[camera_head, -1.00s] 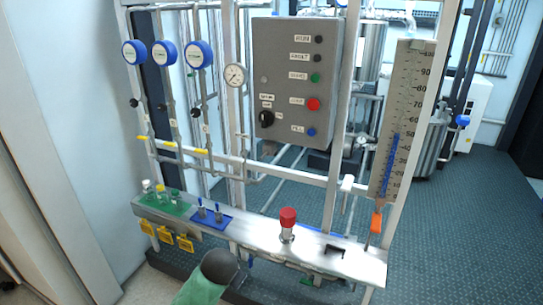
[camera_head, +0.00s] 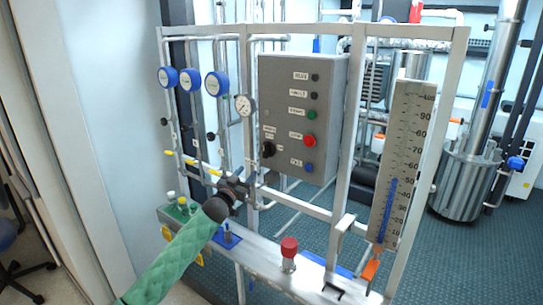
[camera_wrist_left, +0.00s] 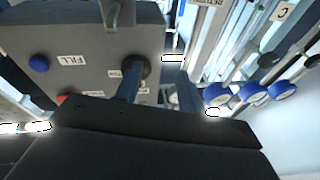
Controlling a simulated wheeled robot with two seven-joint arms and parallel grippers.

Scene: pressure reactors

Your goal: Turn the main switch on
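The grey control box (camera_head: 290,75) hangs on the metal frame. The main switch is taken to be the black rotary knob (camera_head: 268,149) at its lower left, with small labels beside it that are too small to read surely. My left gripper (camera_head: 241,178) is just below and left of the knob, in front of the frame. In the left wrist view the box appears upside down, and the knob (camera_wrist_left: 138,67) lies just past one finger, which partly covers it. The gripper's two fingers (camera_wrist_left: 157,88) stand apart with nothing between them. My right gripper is not in view.
Blue gauges (camera_head: 192,80) and a white dial (camera_head: 244,105) are left of the box. A green button (camera_head: 312,115), red button (camera_head: 310,140) and blue button (camera_head: 309,168) sit right of the knob. A metal shelf (camera_head: 262,250) with a red-capped part (camera_head: 289,246) lies below.

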